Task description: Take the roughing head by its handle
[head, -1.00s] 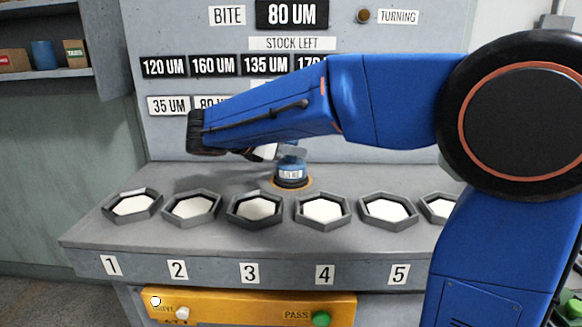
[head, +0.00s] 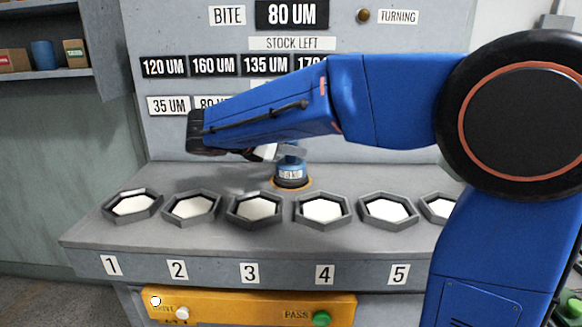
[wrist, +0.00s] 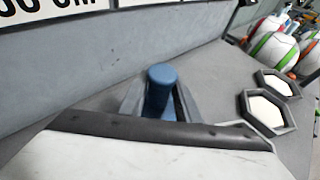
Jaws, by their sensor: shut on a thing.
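The roughing head (head: 291,178) is a blue round piece with a white label and a dark base. It stands upright in an orange-rimmed round spot on the grey bench, behind the row of hexagonal trays. Its blue handle (wrist: 161,88) rises between my grey fingers in the wrist view. My gripper (head: 290,152) reaches it from the left and is shut on the handle. The label's writing is too small to read. The white gripper body hides the lower part of the head in the wrist view.
Several hexagonal trays with white discs, such as the tray above number 3 (head: 257,222), line the bench front. A back panel (head: 180,130) with signs stands close behind. A yellow control box (head: 245,303) is below.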

